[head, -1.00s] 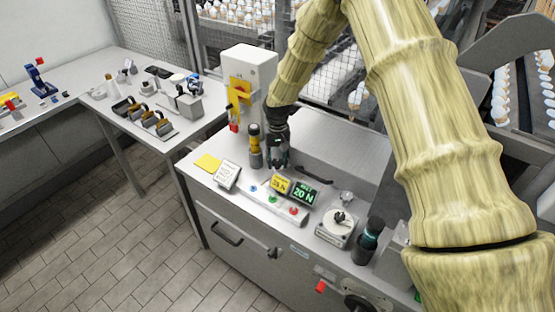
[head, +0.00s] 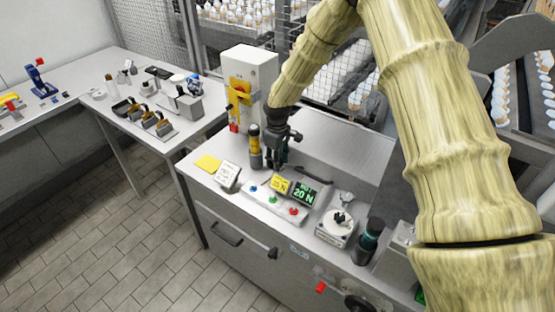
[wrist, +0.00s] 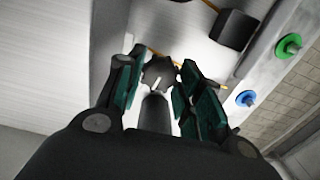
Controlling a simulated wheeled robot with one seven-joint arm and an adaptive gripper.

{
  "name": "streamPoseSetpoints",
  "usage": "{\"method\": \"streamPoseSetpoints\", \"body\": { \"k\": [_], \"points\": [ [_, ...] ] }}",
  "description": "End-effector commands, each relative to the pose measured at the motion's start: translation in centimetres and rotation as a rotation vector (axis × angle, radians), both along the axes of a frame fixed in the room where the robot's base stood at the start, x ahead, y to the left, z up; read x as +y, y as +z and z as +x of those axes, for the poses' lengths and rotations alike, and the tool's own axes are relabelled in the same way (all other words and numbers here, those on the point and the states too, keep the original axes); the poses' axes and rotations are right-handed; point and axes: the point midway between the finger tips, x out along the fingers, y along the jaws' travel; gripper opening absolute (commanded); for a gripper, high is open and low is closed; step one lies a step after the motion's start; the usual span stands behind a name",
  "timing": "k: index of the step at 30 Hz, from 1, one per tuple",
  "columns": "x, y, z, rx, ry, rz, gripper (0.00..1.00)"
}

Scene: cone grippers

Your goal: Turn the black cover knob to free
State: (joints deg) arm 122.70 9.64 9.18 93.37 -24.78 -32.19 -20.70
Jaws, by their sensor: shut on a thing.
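The black cover knob (wrist: 160,72) shows in the wrist view as a dark, lobed knob with a pale pointer mark. It lies between the two teal-padded fingers of my gripper (wrist: 160,80), which is shut on it. There the knob is hidden by the fingers.
A yellow-and-black cylinder (head: 255,140) stands close left of my gripper. A black handle (head: 318,174) lies to its right. A white dial unit (head: 337,228) stands at right.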

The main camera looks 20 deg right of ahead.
Motion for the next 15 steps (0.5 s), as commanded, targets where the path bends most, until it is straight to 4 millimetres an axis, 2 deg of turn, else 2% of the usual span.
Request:
{"method": "streamPoseSetpoints", "body": {
  "k": [6, 15],
  "points": [
    [-0.14, 0.04, 0.02, 0.001, 0.115, -0.001, 0.12],
    [-0.19, 0.03, 0.04, 0.0, 0.188, -0.001, 0.12]
  ]
}}
